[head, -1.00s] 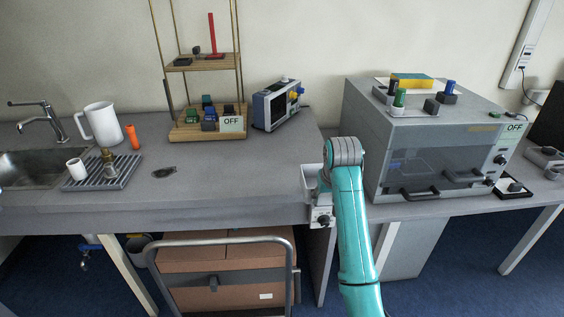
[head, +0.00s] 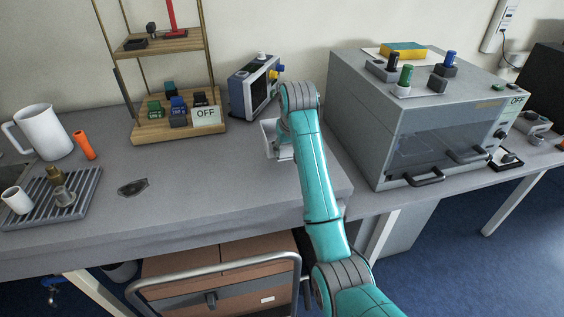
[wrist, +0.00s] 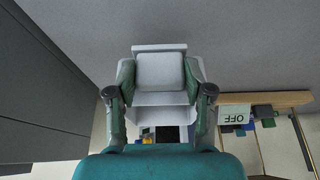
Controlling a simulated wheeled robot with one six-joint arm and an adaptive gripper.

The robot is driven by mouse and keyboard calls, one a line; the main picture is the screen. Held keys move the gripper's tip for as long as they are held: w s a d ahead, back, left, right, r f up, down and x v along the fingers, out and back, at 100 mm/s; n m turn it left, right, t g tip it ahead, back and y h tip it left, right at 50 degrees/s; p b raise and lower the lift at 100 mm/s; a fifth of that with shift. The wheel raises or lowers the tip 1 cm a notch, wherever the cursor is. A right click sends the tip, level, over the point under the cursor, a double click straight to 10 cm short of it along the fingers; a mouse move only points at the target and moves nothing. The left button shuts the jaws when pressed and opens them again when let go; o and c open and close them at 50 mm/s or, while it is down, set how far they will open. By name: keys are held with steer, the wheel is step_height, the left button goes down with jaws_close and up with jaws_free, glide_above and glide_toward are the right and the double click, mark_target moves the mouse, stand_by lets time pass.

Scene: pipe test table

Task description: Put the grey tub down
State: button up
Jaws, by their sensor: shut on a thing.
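The grey tub (head: 268,139) is a pale box-shaped thing, seen in the head view at the end of my arm, over the back right of the bench. Much of it is hidden behind my wrist. In the wrist view the tub (wrist: 160,75) fills the middle, between the two fingers of my gripper (wrist: 160,90). The fingers press on its left and right sides. The bench top lies beyond it. I cannot tell whether the tub's underside touches the bench. In the head view my fingers are hidden by the arm.
A blue-grey instrument (head: 253,88) stands just behind the tub. A wooden shelf stand (head: 150,136) with an OFF card (head: 206,115) is to the left. A large grey cabinet (head: 350,110) is close on the right. The bench top (head: 220,180) in front is clear.

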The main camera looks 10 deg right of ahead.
steer(key=shift+f, duration=3.25)
steer(key=shift+f, duration=0.1)
steer(key=o, duration=1.2)
steer(key=shift+o, duration=0.2)
